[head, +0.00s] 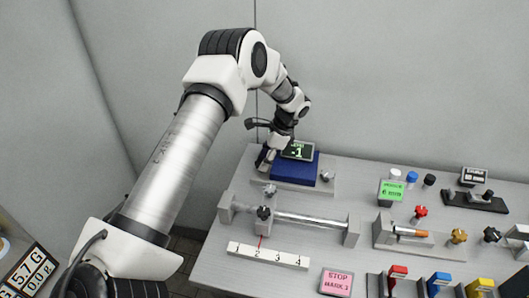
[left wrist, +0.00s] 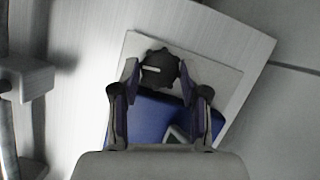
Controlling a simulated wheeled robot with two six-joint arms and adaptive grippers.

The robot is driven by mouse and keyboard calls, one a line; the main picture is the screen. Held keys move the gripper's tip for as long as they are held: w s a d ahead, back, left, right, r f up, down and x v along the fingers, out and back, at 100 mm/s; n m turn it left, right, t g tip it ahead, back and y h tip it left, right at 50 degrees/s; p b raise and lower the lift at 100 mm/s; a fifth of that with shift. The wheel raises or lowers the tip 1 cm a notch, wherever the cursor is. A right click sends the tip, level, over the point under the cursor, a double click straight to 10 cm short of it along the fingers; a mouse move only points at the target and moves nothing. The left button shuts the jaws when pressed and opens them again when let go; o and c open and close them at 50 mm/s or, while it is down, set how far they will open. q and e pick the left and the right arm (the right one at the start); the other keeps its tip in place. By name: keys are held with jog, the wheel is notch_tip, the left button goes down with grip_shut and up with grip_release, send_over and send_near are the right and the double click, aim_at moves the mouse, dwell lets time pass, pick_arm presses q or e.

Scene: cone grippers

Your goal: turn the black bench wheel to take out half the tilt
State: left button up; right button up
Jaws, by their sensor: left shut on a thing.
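The black bench wheel (left wrist: 158,70) shows in the left wrist view as a notched knob with a white line, on a pale plate. My left gripper (head: 266,160) reaches down to it at the far left of the bench. Its two fingers are shut on the wheel from either side, as the left wrist view shows. In the head view the gripper hides the wheel. Beside it is a blue block (head: 298,170) with a small display (head: 298,150) reading -1 in green. The block also shows in the left wrist view (left wrist: 158,115). My right gripper is not in view.
Nearer on the grey bench (head: 225,263) are a silver rod slide with a black knob (head: 264,213) and a numbered scale (head: 268,256). A pink STOP MARK 2 card (head: 336,282) lies in front. A green sign (head: 391,191) and several coloured knobs stand to the right.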

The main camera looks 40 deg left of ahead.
pick_arm(q)
jog(key=shift+a+n+h+p, duration=0.1)
jog(key=shift+n+h+p, duration=0.35)
jog(key=shift+n, duration=0.75)
jog(key=o, duration=1.1)
jog(key=shift+o, duration=0.2)
jog(key=v, duration=0.8)
jog(key=shift+w, duration=0.2)
jog(key=shift+a+f, duration=0.1)
